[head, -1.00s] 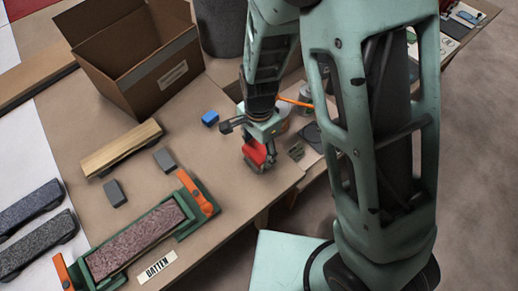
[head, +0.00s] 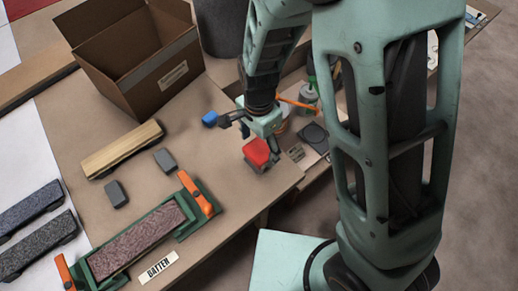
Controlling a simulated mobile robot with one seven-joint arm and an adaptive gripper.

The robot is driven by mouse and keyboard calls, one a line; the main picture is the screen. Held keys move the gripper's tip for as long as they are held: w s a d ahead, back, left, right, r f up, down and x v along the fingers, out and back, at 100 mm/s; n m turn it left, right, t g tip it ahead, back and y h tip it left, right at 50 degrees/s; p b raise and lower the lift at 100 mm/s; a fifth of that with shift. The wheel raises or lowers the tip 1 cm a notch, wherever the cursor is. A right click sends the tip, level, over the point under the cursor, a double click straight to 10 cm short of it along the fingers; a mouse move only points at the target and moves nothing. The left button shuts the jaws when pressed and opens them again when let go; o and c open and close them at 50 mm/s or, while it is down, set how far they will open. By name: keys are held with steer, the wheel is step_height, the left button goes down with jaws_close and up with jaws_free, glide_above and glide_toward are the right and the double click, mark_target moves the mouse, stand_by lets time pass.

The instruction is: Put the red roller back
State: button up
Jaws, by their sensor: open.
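A small red blocky thing (head: 257,151) sits on the brown table near its right edge. Its shape is too small to tell for certain that it is the red roller. My gripper (head: 259,138) is open, pointing down right at the red thing. One finger shows behind its right side, and a dark finger part juts out to the left above it. I cannot tell whether the fingers touch it. A thin orange rod (head: 297,103) shows just behind my wrist, partly hidden by it.
A bottle (head: 308,101) and tubs stand behind my wrist.

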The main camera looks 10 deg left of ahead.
mark_target(259, 151)
step_height(259, 151, up, 10)
steer(key=shift+f+p, duration=0.15)
steer(key=shift+p, duration=0.25)
